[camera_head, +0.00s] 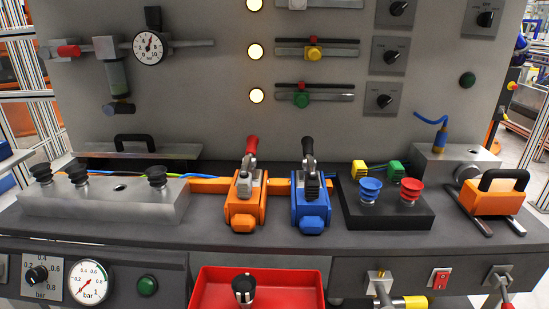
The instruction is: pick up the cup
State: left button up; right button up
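Several suction cups are in view; which one the task means, I cannot tell. A blue bellows cup (369,190) and a red bellows cup (410,191) stand upright side by side on a black block (388,217) at the right. Three black cups, left (41,173), middle (78,177) and right (156,177), stand on a long grey metal block (105,208) at the left. A small black and silver part (244,289) is in the red tray (308,291) at the front. Neither of my grippers is in view.
An orange clamp unit (245,205) and a blue clamp unit (312,208) stand mid-bench with raised levers. An orange handled block (497,198) is at the right. Behind is a grey panel (210,90) with gauge and knobs. Valves (382,289) project at the front right.

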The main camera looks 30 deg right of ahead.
aim_at(369, 188)
jog(key=z, duration=3.5)
jog(key=i, duration=0.95)
jog(key=u, duration=3.05)
